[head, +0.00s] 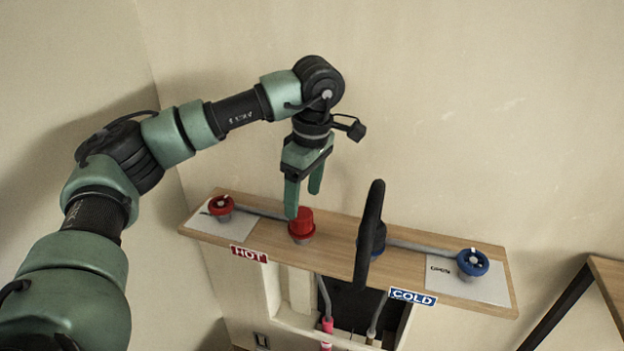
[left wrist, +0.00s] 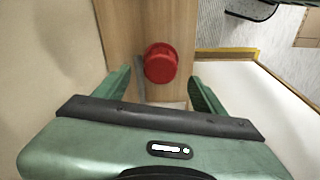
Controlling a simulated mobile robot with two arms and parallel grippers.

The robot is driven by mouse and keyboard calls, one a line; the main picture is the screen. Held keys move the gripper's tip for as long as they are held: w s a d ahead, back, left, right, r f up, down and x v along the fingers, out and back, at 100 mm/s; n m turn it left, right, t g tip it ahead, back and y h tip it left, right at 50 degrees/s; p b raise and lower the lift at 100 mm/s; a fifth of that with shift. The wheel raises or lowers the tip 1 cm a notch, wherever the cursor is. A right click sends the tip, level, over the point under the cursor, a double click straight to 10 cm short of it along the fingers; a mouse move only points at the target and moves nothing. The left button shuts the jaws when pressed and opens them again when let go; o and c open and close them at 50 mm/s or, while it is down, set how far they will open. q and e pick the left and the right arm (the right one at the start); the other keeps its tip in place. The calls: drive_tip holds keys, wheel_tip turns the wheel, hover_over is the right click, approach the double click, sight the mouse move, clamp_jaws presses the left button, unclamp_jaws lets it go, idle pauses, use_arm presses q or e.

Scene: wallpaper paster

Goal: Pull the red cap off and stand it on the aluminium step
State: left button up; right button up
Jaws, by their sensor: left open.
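The red cap (head: 301,223) sits upright on a grey fitting on the wooden shelf, left of the shelf's middle. In the left wrist view the red cap (left wrist: 161,62) lies ahead, between the lines of the two fingers. My left gripper (head: 303,204) points down just above the cap, its green fingers spread and empty. Its fingers also show in the left wrist view (left wrist: 158,76), one to each side and short of the cap. I cannot pick out the aluminium step with certainty. My right gripper is not in view.
On the wooden shelf (head: 335,262) stand a red valve knob (head: 221,206) at left, a tall black handle (head: 369,230) right of the cap, and a blue valve knob (head: 472,263) at right. Grey pipes run between. A recessed opening with hoses lies below.

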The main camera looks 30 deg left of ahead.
sight(301, 213)
use_arm(q)
drive_tip(key=f, duration=0.2)
drive_tip(key=f+p, duration=0.1)
drive_tip(key=f, duration=0.1)
drive_tip(key=shift+s+a, duration=0.25)
drive_tip(key=shift+w+f, duration=0.25)
drive_tip(key=shift+f, duration=0.6)
drive_tip(key=c, duration=1.1)
drive_tip(key=o, duration=0.4)
clamp_jaws()
drive_tip(key=shift+r, duration=0.1)
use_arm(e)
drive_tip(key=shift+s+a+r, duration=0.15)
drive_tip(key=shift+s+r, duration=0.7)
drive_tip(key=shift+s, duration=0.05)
